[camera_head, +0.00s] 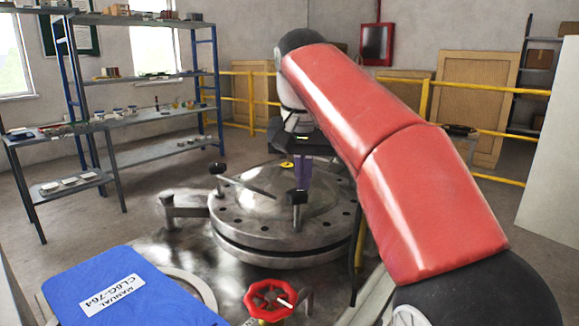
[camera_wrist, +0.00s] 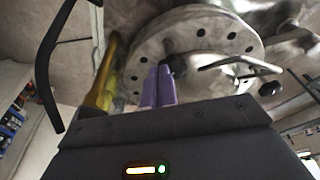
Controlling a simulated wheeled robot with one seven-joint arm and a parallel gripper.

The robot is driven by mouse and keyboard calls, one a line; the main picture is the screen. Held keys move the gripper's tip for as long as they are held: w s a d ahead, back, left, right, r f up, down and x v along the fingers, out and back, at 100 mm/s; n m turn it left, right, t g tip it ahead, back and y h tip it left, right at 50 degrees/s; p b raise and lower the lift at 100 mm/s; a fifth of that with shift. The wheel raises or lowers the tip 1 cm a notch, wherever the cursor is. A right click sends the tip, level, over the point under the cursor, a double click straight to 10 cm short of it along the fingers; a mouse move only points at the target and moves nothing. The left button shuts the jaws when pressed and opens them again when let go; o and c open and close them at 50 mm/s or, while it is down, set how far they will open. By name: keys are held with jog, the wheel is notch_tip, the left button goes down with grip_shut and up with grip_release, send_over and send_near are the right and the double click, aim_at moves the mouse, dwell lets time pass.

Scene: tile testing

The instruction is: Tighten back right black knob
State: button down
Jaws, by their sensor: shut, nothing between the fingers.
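A round metal lid (camera_head: 262,203) with a ring of holes sits on a metal base. A black knob (camera_head: 217,168) stands at its back left and another black knob (camera_head: 296,197) at its front right. My gripper (camera_head: 302,184) has purple fingers pointing down over the lid's back right side, behind the front right knob. A knob at the back right cannot be made out clearly in the head view. In the wrist view, my gripper (camera_wrist: 159,70) is shut and empty. A dark upright stub (camera_wrist: 169,47) shows just past its tips; contact cannot be told. A black knob (camera_wrist: 270,88) shows to the right.
A blue manual (camera_head: 125,290) lies at the front left, and a red valve wheel (camera_head: 270,298) stands at the front. Metal shelves (camera_head: 150,115) line the left wall. A yellow railing (camera_head: 250,98) runs behind. My red arm crosses the right side.

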aim_at(296, 197)
jog(key=shift+f+b, duration=1.2)
jog(key=shift+f, duration=0.45)
